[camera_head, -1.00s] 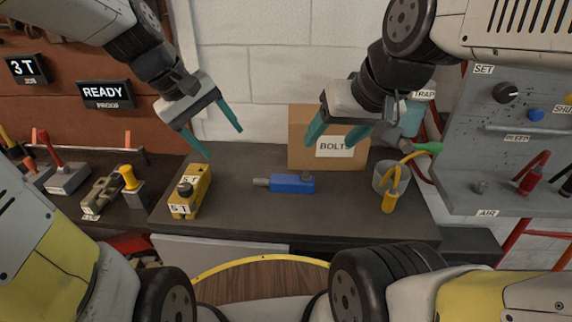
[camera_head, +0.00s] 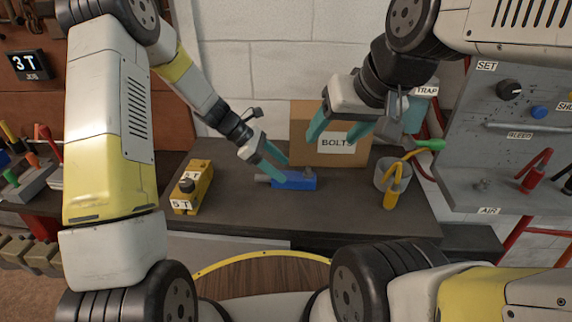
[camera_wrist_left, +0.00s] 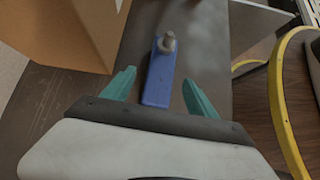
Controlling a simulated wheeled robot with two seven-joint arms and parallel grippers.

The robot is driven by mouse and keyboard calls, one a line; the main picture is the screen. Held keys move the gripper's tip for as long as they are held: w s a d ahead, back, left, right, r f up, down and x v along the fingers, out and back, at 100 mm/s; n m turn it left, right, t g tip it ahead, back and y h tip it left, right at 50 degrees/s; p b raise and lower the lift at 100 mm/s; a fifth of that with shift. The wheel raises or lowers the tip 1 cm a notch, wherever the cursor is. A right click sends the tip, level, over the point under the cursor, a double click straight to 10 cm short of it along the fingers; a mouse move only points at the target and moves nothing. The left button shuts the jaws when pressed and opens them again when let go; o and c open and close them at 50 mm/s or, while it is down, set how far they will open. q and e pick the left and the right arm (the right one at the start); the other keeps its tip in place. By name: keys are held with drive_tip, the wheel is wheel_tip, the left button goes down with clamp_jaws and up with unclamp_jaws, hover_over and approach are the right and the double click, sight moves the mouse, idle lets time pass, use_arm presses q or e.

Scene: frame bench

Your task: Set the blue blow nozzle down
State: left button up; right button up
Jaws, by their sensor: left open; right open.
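The blue blow nozzle (camera_head: 298,180) lies on the dark bench top (camera_head: 240,215), in front of the cardboard box. It also shows in the left wrist view (camera_wrist_left: 159,78), between the two teal fingers. My left gripper (camera_head: 276,168) is open, with its fingers at the left part of the nozzle, one on either side. In the left wrist view the fingers (camera_wrist_left: 160,90) stand apart from the nozzle's sides. My right gripper (camera_head: 338,130) is open and empty, in front of the box and above the bench.
The cardboard box marked BOLTS (camera_head: 300,125) stands behind the nozzle. A yellow block marked 5 T (camera_head: 200,185) is to the left. A grey cup (camera_head: 379,180) with a yellow-handled tool (camera_head: 389,199) is to the right. A grey panel (camera_head: 500,170) borders the right side.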

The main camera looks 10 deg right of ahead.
sight(289, 174)
use_arm(q)
drive_tip(key=x, duration=0.5)
drive_tip(key=shift+s+d+f, duration=0.1)
drive_tip(key=shift+f, duration=0.05)
drive_tip(key=shift+c, duration=0.5)
clamp_jaws()
